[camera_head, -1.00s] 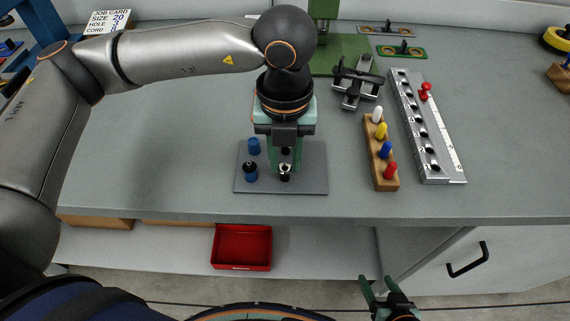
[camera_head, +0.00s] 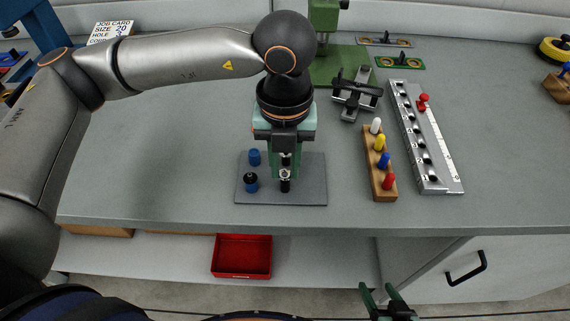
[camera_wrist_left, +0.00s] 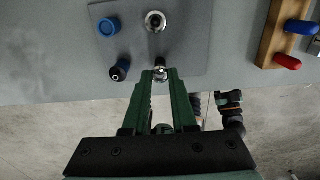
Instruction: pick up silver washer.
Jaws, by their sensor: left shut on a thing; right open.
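My left gripper (camera_head: 285,176) is above the front part of a grey mat (camera_head: 312,193), pointing down. Its fingers are shut on a small silver piece, which looks like the silver washer (camera_wrist_left: 160,71); the fingertips partly cover it. A black part (camera_head: 285,186) shows directly below it in the head view; whether they touch is unclear. Another silver ring (camera_wrist_left: 155,21) with a dark centre is farther back on the mat. A blue cylinder (camera_head: 254,157) and a black-topped blue one (camera_head: 251,184) stand at left. My right gripper (camera_head: 380,292) is open and empty, below the table edge.
Right of the mat are a wooden block with coloured pegs (camera_head: 371,168) and a metal rail with holes (camera_head: 430,165). A black fixture (camera_head: 356,95) stands behind. A red tray (camera_head: 241,257) is on the lower shelf. The table left of the mat is clear.

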